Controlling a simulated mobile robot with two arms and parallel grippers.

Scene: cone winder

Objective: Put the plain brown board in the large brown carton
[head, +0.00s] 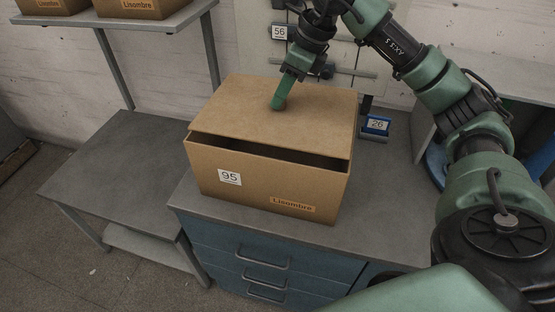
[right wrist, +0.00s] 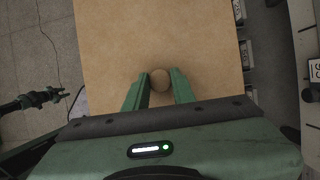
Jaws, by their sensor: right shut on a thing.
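The plain brown board (head: 300,112) is over the opening of the large brown carton (head: 235,185), which bears a 95 label. A dark gap shows between the board's front edge and the carton's front wall. I cannot tell whether the board rests on the carton or is held just above it. My right gripper (head: 279,106) is shut on the round knob on the board, seen between the fingers in the right wrist view (right wrist: 160,80). The board (right wrist: 155,35) fills the middle of that view. What looks like my left gripper (right wrist: 58,94) is small at its left, its jaws unclear.
The carton stands on a grey bench top (head: 385,235) with blue drawers. A small blue bin (head: 376,125) marked 26 is right of the carton. A lower grey table (head: 115,160) at the left is bare. Cartons (head: 140,8) sit on the shelf above.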

